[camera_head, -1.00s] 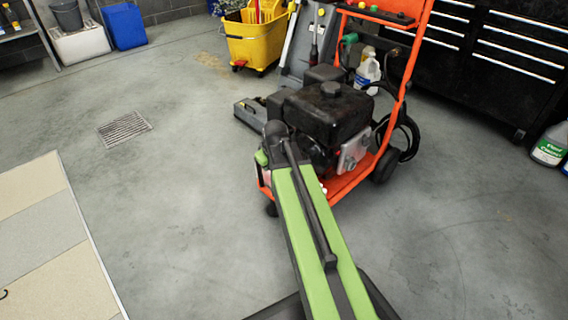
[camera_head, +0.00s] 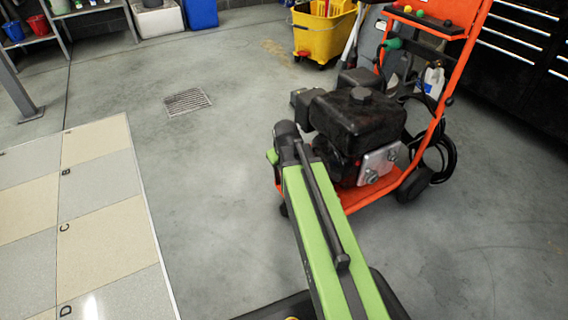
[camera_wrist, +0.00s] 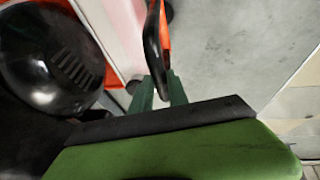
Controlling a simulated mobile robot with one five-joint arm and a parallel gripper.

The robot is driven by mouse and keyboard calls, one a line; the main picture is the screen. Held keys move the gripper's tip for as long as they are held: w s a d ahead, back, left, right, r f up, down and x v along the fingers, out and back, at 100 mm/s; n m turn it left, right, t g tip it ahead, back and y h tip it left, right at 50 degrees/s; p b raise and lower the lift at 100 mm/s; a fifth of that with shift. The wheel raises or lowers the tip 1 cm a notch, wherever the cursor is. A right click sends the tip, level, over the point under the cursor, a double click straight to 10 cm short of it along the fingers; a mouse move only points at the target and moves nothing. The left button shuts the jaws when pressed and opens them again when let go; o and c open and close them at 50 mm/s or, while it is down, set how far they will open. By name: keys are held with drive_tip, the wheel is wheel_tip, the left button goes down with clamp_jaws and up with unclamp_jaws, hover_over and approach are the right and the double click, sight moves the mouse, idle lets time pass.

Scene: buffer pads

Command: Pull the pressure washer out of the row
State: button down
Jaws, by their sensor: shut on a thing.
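The pressure washer (camera_head: 358,118) has a black engine on an orange wheeled frame with a tall orange handle. It stands upright on the concrete floor, right of centre in the head view. My green and black arm reaches to its near left side, and hides part of its frame there. In the wrist view my gripper (camera_wrist: 160,90) has its green fingers shut on a black grip (camera_wrist: 154,45) on an orange bar of the washer. The washer's dark engine part (camera_wrist: 50,60) fills the left of that view.
A tiled pad with lettered squares (camera_head: 110,220) lies at the left. A floor drain (camera_head: 187,102) is beyond it. The floor between pad and washer is clear.

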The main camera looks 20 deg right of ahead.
drive_tip(key=shift+w, duration=0.25)
drive_tip(key=c, duration=1.3)
unclamp_jaws()
drive_tip(key=shift+c, duration=0.2)
drive_tip(key=shift+o, duration=0.2)
drive_tip(key=shift+s, duration=0.1)
